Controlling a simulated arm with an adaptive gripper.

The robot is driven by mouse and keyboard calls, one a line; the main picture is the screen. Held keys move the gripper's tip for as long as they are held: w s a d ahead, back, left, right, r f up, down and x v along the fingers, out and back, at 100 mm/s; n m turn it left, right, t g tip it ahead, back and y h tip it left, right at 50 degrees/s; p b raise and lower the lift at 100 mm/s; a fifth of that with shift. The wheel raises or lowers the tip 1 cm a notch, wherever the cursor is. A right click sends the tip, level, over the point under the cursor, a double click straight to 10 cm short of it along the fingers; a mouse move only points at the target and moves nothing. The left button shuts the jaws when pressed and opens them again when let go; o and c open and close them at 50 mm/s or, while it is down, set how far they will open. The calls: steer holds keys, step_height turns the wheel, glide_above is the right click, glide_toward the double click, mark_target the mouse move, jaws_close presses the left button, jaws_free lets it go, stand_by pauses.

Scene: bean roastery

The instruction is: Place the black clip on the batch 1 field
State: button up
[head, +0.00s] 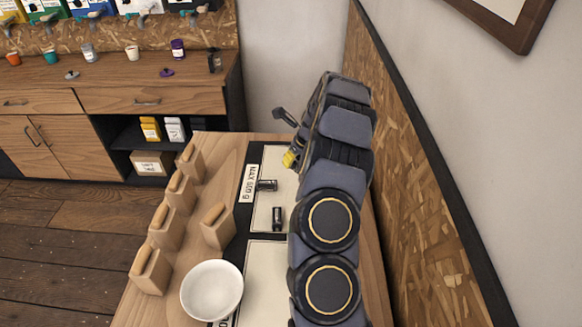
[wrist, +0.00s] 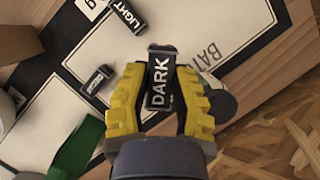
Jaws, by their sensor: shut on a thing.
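My gripper (wrist: 158,95) is shut on a black clip (wrist: 160,78) with the word DARK in white. In the head view, my gripper's yellow fingers (head: 290,159) are over the right part of the far pale field (head: 272,160); the held clip cannot be made out there. In the wrist view, a field with partly hidden lettering starting BAT (wrist: 212,52) lies beneath; its number is not readable. A black LIGHT clip (wrist: 127,17) and another small black clip (wrist: 97,80) lie on the mat. I cannot tell whether the held clip touches the field.
Two black clips lie on the far field, one (head: 267,185) near its left edge, one (head: 277,218) nearer its front. A MAX 800 g label (head: 248,184) is beside it. Several wooden blocks (head: 166,228) and a white bowl (head: 212,290) stand left. A wall (head: 440,190) bounds the right.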

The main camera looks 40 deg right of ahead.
glide_toward(288, 170)
steer(key=shift+w+a+f, duration=0.4)
steer(key=shift+a+f, duration=0.1)
steer(key=shift+f, duration=0.15)
steer(key=shift+w+d+f, duration=0.25)
steer(key=shift+w+f, duration=0.1)
steer(key=shift+f, duration=0.1)
steer(key=shift+w+d+f, duration=0.25)
steer(key=shift+w+f, duration=0.1)
steer(key=shift+f, duration=1.6)
steer(key=o, duration=0.7)
steer(key=shift+f, duration=0.15)
steer(key=shift+o, duration=0.2)
steer(key=v, duration=1.2)
steer(key=shift+r, duration=0.2)
